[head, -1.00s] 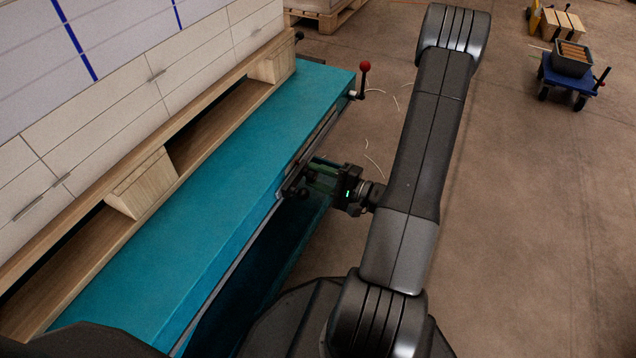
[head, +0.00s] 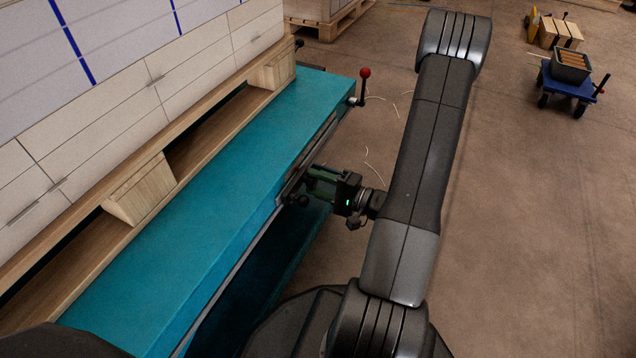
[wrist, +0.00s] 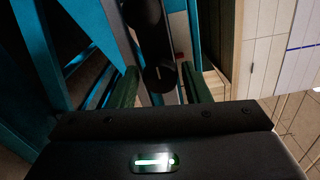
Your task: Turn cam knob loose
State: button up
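The cam knob (wrist: 158,76) is a short black cylinder with a pale mark on its end, in the middle of the wrist view. In the head view, dark knob parts (head: 301,201) show at the front edge of the teal bench (head: 215,205). My gripper (wrist: 160,88) has its two green fingers apart, one on each side of the knob, with gaps visible beside it. In the head view my gripper (head: 318,184) is at the bench's edge, pointing left at it. Whether a finger touches the knob is hidden.
A lever with a red ball (head: 364,73) stands at the bench's far corner. A blue cart (head: 572,83) and a pallet (head: 330,22) stand farther off.

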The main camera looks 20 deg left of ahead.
jog(key=shift+o, duration=0.9)
jog(key=shift+d, duration=0.55)
jog(key=s+d+p, duration=0.1)
jog(key=d+p, duration=0.2)
jog(key=d, duration=0.9)
jog(key=shift+d, duration=0.35)
jog(key=a+b, duration=0.1)
jog(key=a, duration=0.3)
jog(key=a+b, duration=0.1)
jog(key=a, duration=0.4)
jog(key=w+a+b, duration=0.1)
jog(key=a, duration=0.4)
jog(key=shift+d, duration=0.2)
